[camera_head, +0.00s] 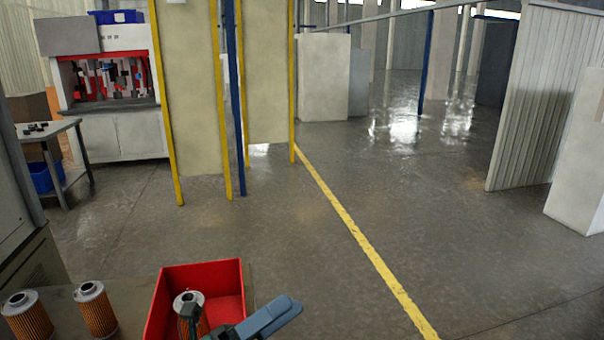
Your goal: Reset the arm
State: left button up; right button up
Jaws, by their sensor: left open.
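A red bin (228,277) stands at the bottom centre on the table. One filter cartridge (190,298), with a pale metal cap and orange pleated side, stands in it. Two more cartridges stand on the table to the left of the bin: one at the far left (28,316) and one closer to the bin (96,309). My left gripper (228,320) is at the bottom edge over the bin, open. A dark part of it overlaps the cartridge in the bin; I cannot tell whether they touch. My right gripper is out of view.
The brown tabletop (135,290) is bare between the cartridges and the bin. A grey cabinet (18,215) rises at the left edge. Beyond lie a side table (45,132), a workstation (115,135), yellow-framed panels (190,90) and open floor with a yellow line (365,243).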

pick_arm(q)
jog(key=w+a+f+n+t+y, duration=0.1)
jog(key=a+f+n+t+y, duration=0.3)
jog(key=n, duration=0.5)
jog(key=w+a+f+n+t+y, duration=0.1)
jog(key=f+n+t+y, duration=0.2)
jog(key=f+n+y, duration=0.45)
jog(key=s+a+f+n+g+y, duration=0.3)
jog(key=s+f+n, duration=0.3)
jog(key=f+n, duration=0.3)
jog(key=s+a+f+n+g+y, duration=0.3)
jog(key=s+a+f+n, duration=0.1)
jog(key=s+f+n, duration=0.3)
notch_tip(320, 180, down, 4)
jog(key=shift+s+f+n+g+y, duration=0.1)
jog(key=shift+s+n+g+y, duration=0.25)
jog(key=shift+n, duration=0.8)
